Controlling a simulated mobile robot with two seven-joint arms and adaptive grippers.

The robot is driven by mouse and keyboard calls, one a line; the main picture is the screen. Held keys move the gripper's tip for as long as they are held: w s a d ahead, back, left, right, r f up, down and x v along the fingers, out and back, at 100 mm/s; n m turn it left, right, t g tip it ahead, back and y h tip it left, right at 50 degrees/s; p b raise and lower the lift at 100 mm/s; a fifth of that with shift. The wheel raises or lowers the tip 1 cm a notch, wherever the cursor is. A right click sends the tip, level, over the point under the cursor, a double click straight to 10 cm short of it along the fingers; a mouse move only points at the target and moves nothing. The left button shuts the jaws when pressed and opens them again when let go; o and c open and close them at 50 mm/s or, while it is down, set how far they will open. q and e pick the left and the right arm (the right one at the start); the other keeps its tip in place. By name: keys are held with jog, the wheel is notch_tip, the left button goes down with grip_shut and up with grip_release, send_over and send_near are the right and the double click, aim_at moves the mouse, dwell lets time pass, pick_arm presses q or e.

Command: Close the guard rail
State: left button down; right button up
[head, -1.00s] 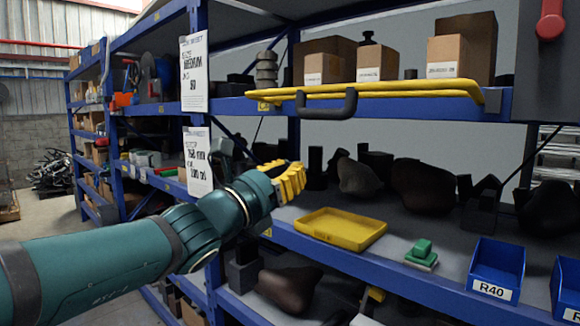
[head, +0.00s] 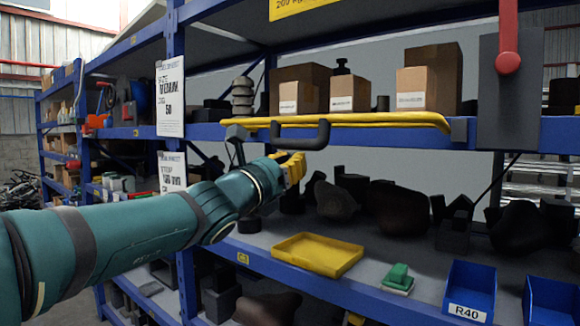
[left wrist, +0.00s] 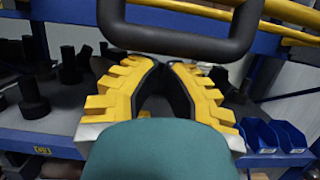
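The yellow guard rail (head: 380,120) runs along the front of the upper blue shelf beam, with a dark U-shaped handle (head: 301,138) hanging from it near its left part. In the left wrist view the handle (left wrist: 180,45) crosses the top, with the yellow rail (left wrist: 290,12) behind it. My left gripper (head: 294,166) is just below the handle. In the left wrist view its yellow fingers with dark inner pads (left wrist: 163,66) lean inward, with a narrow gap between the tips and nothing in it. Whether the tips touch the handle I cannot tell. My right gripper is out of view.
Cardboard boxes (head: 428,80) stand on the upper shelf behind the rail. A red lever (head: 508,62) sits on a grey panel (head: 510,110) at right. Below are a yellow tray (head: 318,254), a green block (head: 398,276) and blue bins (head: 470,292).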

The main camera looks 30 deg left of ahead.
pick_arm(q)
jog(key=shift+r+p, duration=0.25)
jog(key=shift+p, duration=0.45)
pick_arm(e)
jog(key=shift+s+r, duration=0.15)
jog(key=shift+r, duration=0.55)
